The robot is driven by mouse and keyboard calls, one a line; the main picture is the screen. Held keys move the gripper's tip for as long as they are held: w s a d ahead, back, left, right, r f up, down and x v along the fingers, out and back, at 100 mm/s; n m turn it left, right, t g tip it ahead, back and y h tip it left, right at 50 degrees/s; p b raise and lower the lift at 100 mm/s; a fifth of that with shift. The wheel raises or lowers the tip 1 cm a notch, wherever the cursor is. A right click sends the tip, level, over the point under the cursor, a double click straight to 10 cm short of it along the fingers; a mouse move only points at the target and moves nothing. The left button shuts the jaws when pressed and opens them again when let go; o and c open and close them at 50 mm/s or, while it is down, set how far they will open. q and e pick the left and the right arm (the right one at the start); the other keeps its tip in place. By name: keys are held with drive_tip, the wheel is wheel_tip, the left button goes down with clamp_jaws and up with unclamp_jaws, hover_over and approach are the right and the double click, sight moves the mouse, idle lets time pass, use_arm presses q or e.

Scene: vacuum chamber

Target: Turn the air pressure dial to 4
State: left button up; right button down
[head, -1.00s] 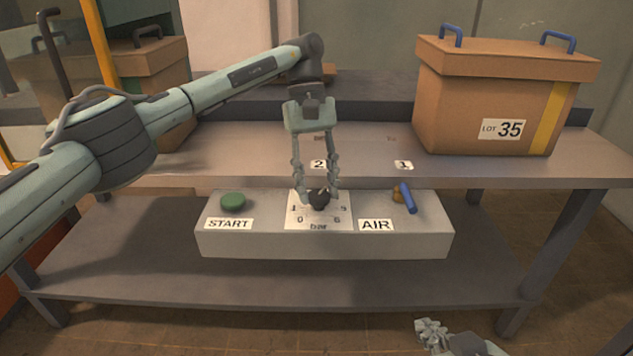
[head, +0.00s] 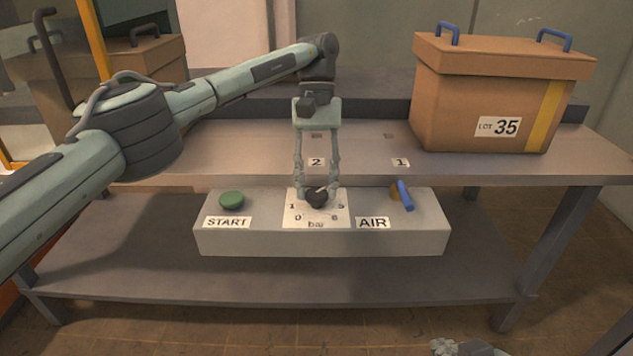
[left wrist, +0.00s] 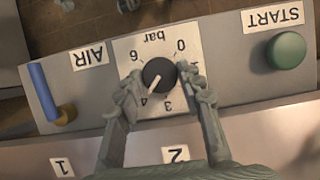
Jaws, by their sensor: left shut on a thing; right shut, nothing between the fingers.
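The air pressure dial is a round black knob (head: 317,198) on a white plate marked in bar (head: 315,223), in the middle of the grey control box. My left gripper (head: 317,196) reaches down from above and is shut on the knob, one finger on each side. The left wrist view shows the knob (left wrist: 158,75) upside down, between the fingertips (left wrist: 160,88). Its white pointer line aims at or very near the 4. Fingers partly cover the numbers at the sides. My right gripper (head: 448,347) is at the bottom edge, partly cut off, away from the box.
A green START button (head: 232,200) is left of the dial. A blue-handled AIR valve (head: 404,195) is to its right. A shelf (head: 370,165) with labels 2 and 1 runs behind and above. A brown LOT 35 box (head: 470,105) stands on it at right.

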sight(316, 190)
use_arm(q)
drive_tip(key=o, duration=1.1)
drive_tip(key=shift+o, duration=0.2)
drive_tip(key=shift+r, duration=0.1)
wheel_tip(316, 190, up, 10)
